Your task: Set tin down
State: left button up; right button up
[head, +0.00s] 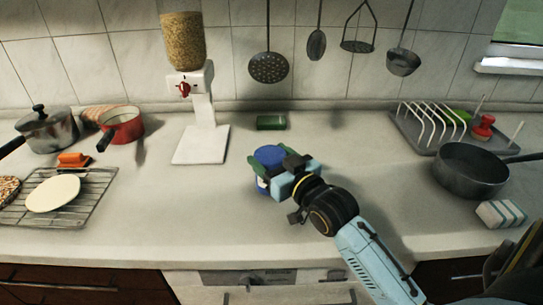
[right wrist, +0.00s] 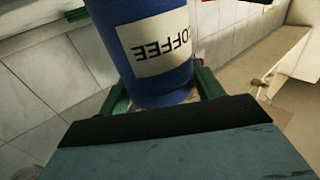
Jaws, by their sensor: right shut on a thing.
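A blue coffee tin (head: 269,156) with a pale label is at the middle of the counter in the head view. My right gripper (head: 268,170) is shut on it, with green fingers on both sides. In the right wrist view the tin (right wrist: 150,90) fills the upper middle, its label reading COFFEE upside down, between the green fingers. I cannot tell whether the tin's base touches the counter (head: 215,215). My left gripper is not in view.
A white grain dispenser (head: 200,140) stands left of the tin, and a green sponge (head: 271,122) lies behind it. A wire rack (head: 85,205) and pots are at left. A dark pan (head: 470,172) and a dish rack (head: 412,128) are at right. The counter around the tin is clear.

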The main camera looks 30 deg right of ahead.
jog(key=shift+f, duration=0.25)
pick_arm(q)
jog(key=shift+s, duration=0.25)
pick_arm(e)
jog(key=o, duration=0.8)
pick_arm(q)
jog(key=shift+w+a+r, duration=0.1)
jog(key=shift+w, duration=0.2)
pick_arm(e)
jog(key=o, duration=0.3)
